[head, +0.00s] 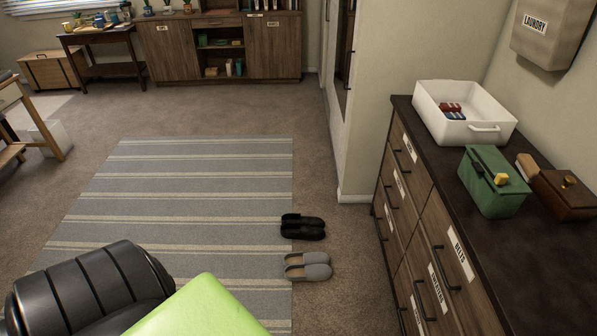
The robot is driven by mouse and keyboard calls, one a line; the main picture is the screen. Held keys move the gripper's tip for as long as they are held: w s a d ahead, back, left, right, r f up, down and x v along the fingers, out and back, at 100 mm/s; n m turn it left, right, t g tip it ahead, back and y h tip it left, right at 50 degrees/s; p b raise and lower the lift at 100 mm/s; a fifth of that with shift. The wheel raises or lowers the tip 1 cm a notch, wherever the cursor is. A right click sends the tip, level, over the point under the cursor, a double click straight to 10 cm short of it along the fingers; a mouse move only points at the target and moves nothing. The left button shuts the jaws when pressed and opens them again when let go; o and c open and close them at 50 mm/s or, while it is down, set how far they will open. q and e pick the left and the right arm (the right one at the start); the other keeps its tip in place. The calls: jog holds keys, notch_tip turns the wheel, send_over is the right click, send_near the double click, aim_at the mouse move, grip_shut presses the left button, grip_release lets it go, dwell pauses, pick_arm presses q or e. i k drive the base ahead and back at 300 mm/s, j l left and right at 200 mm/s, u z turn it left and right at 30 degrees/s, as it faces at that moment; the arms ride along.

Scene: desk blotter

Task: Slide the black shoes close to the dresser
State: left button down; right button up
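The black shoes (303,227) lie side by side on the floor, across the right edge of the striped rug. Their right ends are on the brown carpet, with a strip of bare carpet between them and the dresser (414,195) on the right. The dresser is dark wood with labelled drawers. Neither of my grippers shows in the head view.
Grey shoes (307,266) lie just in front of the black pair, also across the edge of the rug (190,185). A wall corner (357,193) stands behind the dresser. A white bin (464,112), a green box (492,182) and a brown box (565,194) sit on the dresser top.

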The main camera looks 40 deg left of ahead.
aim_at(294, 226)
jog(key=i+j+z, duration=0.1)
jog(key=j+z, duration=0.25)
jog(key=j, duration=0.5)
jog(key=j+z, duration=0.4)
jog(key=j, duration=0.45)
